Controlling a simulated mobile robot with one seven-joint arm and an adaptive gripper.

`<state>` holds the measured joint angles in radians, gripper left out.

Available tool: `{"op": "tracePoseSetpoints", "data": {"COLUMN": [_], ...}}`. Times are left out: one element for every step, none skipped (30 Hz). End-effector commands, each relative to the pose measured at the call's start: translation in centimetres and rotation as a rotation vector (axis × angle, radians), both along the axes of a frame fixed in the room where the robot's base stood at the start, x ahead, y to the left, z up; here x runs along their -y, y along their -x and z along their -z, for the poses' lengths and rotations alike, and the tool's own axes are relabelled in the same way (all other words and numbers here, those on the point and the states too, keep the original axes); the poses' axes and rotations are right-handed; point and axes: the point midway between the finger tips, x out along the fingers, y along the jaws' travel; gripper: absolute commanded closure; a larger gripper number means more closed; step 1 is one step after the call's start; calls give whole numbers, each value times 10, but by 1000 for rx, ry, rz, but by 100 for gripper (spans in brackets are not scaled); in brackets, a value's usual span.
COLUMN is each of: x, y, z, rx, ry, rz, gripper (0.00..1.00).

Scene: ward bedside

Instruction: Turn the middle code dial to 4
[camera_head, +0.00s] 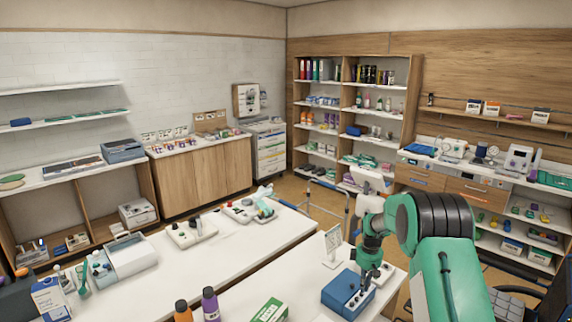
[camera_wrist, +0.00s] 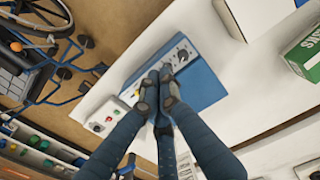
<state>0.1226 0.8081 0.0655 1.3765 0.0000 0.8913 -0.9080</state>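A blue box (camera_head: 340,290) with a pale sloped face and dark round dials stands on the white table below my gripper (camera_head: 368,274). In the wrist view, the box (camera_wrist: 204,88) shows one dark dial (camera_wrist: 182,55) uncovered near the top of its pale panel. My gripper's fingertips (camera_wrist: 159,88) are close together over the middle of that panel. They hide the middle dial and whatever lies between them. I cannot tell whether they touch or grip it, and its number cannot be read.
A white framed stand (camera_head: 333,245) stands just behind the box. A green-and-white carton (camera_head: 269,311) lies to its left, with brown (camera_head: 183,311) and purple (camera_head: 210,304) bottles farther left. A small white panel with buttons (camera_wrist: 103,117) is beside the box. The tabletop between is clear.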

Motion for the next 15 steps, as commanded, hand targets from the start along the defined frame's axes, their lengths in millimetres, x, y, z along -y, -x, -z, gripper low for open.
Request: {"op": "tracePoseSetpoints", "data": {"x": [0, 0, 0, 0, 0, 0, 0, 0, 0, 0, 0, 0, 0, 0, 0], "y": [0, 0, 0, 0, 0, 0, 0, 0, 0, 0, 0, 0, 0, 0, 0], "z": [2, 4, 5, 7, 9, 12, 14, 16, 20, 22, 25, 29, 32, 35, 39], "rx": [-1, -1, -1, -1, -1, -1, -1, -1, 0, 0, 0, 0, 0, 0, -1], "ry": [-1, 0, 0, 0, 0, 0, 0, 0, 0, 0, 0, 0, 0, 0, 0], "rz": [0, 0, 0, 0, 0, 0, 0, 0, 0, 0, 0, 0, 0, 0, 0], "gripper": [100, 100, 100, 100, 100, 100, 100, 100, 100, 100, 100, 100, 100, 100, 100]}}
